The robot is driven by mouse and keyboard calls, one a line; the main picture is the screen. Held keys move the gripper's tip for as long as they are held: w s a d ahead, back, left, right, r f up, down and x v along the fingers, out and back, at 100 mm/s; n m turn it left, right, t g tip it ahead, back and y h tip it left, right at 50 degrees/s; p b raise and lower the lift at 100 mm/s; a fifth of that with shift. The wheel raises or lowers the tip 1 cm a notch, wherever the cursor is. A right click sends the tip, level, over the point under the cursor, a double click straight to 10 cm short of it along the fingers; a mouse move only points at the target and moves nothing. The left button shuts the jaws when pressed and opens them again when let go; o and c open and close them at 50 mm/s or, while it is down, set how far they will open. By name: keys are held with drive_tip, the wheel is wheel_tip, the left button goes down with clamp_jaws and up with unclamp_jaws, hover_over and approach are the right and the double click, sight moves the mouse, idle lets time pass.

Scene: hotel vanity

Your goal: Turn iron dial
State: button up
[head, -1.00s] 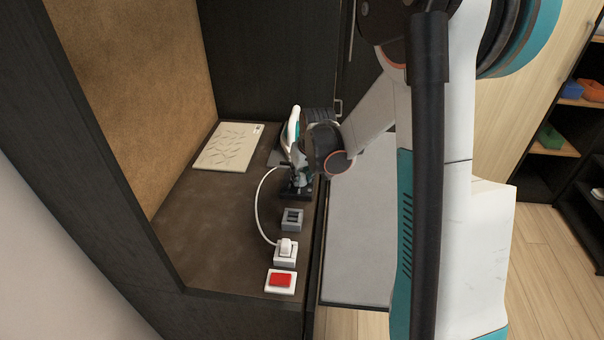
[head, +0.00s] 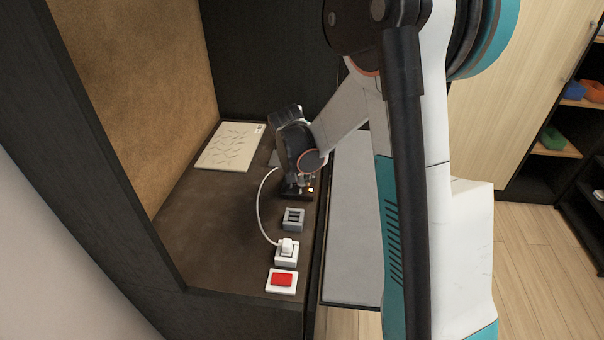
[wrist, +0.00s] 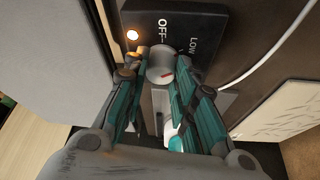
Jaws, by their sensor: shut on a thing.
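The iron dial (wrist: 161,66) is a round grey knob with a red mark, on a black base printed "OFF" and "LOW" (wrist: 195,28). A small lamp (wrist: 132,35) glows at the base's left corner in the wrist view. My gripper (wrist: 160,62) is shut on the dial, with a teal finger on either side.
A white cable (head: 259,205) curves from near the base to a white plug on a socket (head: 286,252). A grey socket (head: 293,219) and a red switch (head: 282,281) stand in line with it. A pale patterned panel (head: 230,147) lies at the back. The brown counter's left part is clear.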

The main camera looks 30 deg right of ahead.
idle(0.4)
drive_tip(key=o, duration=1)
drive_tip(key=shift+o, duration=0.2)
drive_tip(key=shift+r, duration=0.1)
drive_tip(key=v, duration=1.1)
drive_tip(key=shift+a+r, duration=0.15)
drive_tip(key=shift+r, duration=0.2)
